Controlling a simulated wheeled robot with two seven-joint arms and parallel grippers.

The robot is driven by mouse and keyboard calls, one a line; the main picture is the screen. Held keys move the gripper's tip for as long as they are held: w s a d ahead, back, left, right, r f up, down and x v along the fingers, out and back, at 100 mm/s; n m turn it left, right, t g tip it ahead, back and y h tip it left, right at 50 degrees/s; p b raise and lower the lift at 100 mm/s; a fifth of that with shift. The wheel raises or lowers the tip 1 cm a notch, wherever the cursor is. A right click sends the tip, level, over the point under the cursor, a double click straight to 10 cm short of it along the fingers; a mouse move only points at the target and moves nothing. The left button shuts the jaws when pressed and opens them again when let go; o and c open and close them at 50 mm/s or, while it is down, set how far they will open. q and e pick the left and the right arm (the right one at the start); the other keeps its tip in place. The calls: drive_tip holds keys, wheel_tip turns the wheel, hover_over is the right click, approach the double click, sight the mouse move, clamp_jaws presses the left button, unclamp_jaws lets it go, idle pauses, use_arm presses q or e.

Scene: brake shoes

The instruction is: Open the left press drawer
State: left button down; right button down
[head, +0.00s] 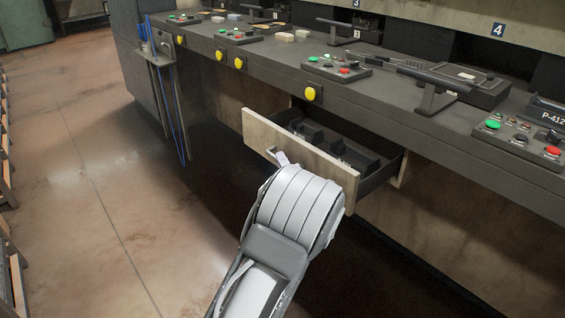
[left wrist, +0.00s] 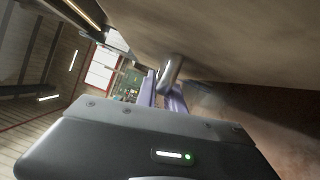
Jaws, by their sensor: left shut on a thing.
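The press drawer (head: 315,165) under the bench is pulled part of the way out. Its front is a worn beige panel, and its dark inside shows divided compartments. My left gripper (head: 283,159) is at the drawer's front, shut on the drawer handle (head: 270,150). In the left wrist view the metal handle (left wrist: 171,73) sits between the pale fingers of the left gripper (left wrist: 163,92), close to the panel. The wrist housing hides part of the drawer's front in the head view. My right gripper is in neither view.
The long dark bench (head: 410,110) carries control boxes with green and red buttons, such as this one (head: 336,67), and press levers (head: 433,92). Yellow buttons (head: 310,93) line its front edge. Blue cables (head: 178,110) hang at the left. The floor (head: 90,170) left of the bench is clear.

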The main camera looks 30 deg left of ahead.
use_arm(q)
drive_tip(key=c, duration=1.5)
unclamp_jaws()
drive_tip(key=shift+o, duration=0.2)
drive_tip(key=p+v, duration=0.1)
drive_tip(key=v, duration=0.6)
drive_tip(key=shift+s+d+p, duration=0.2)
drive_tip(key=shift+d+p, duration=0.15)
drive_tip(key=shift+p, duration=0.05)
drive_tip(key=shift+f, duration=0.1)
